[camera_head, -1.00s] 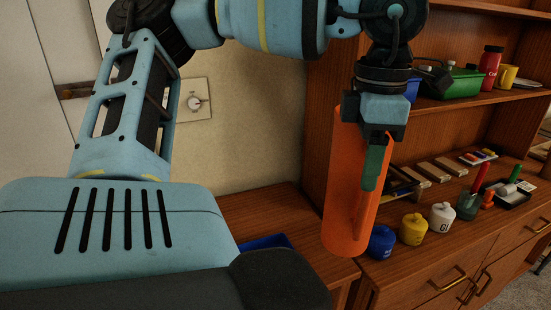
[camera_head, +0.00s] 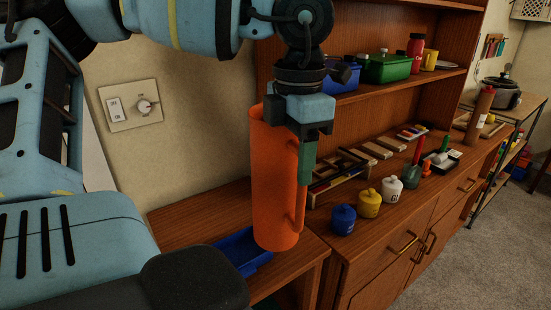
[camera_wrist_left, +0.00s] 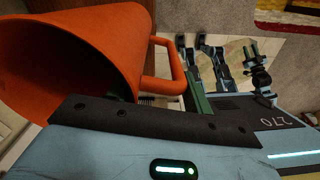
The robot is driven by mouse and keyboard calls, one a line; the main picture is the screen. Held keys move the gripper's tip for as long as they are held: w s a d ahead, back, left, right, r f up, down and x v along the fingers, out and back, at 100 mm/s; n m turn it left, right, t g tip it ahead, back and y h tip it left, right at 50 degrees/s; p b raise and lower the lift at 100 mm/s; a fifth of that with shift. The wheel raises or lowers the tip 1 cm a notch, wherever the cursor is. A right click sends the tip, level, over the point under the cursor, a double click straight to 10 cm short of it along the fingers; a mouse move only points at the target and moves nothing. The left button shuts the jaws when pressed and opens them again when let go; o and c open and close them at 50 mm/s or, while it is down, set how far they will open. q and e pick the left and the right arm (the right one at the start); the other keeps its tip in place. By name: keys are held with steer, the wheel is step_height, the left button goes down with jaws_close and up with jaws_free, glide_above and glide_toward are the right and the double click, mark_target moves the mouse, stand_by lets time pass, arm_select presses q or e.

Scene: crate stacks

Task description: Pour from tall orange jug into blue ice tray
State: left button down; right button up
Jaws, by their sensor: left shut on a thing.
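The tall orange jug (camera_head: 272,185) hangs nearly upright in the head view, its handle on the right side. My left gripper (camera_head: 306,160) is shut on the jug's handle. In the left wrist view the jug (camera_wrist_left: 90,50) shows its wide open mouth, and its handle runs to the gripper (camera_wrist_left: 190,90). The tray's inside is mostly hidden. A small blue-and-black arm end in the left wrist view may be my right gripper (camera_wrist_left: 257,68); its jaws are unclear.
Blue (camera_head: 343,218), yellow (camera_head: 369,203) and white (camera_head: 392,189) canisters stand right of the jug on the wooden cabinet (camera_head: 400,230). A shelf (camera_head: 395,86) holds a green box (camera_head: 387,67). A wall switch plate (camera_head: 130,105) is at left. Clear wooden top lies left of the tray.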

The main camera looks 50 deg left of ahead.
arm_select(q)
steer(key=n, duration=0.3)
steer(key=a+n, duration=0.1)
steer(key=n, duration=0.1)
steer(key=shift+s+a+f, duration=0.1)
steer(key=shift+s+f, duration=0.25)
steer(key=shift+f, duration=0.05)
steer(key=n, duration=0.1)
steer(key=a+n, duration=0.1)
steer(key=n, duration=0.2)
steer(key=shift+s+a+f+n+p, duration=0.2)
steer(key=shift+a+f+n+p, duration=0.05)
steer(key=shift+f+n+p, duration=0.1)
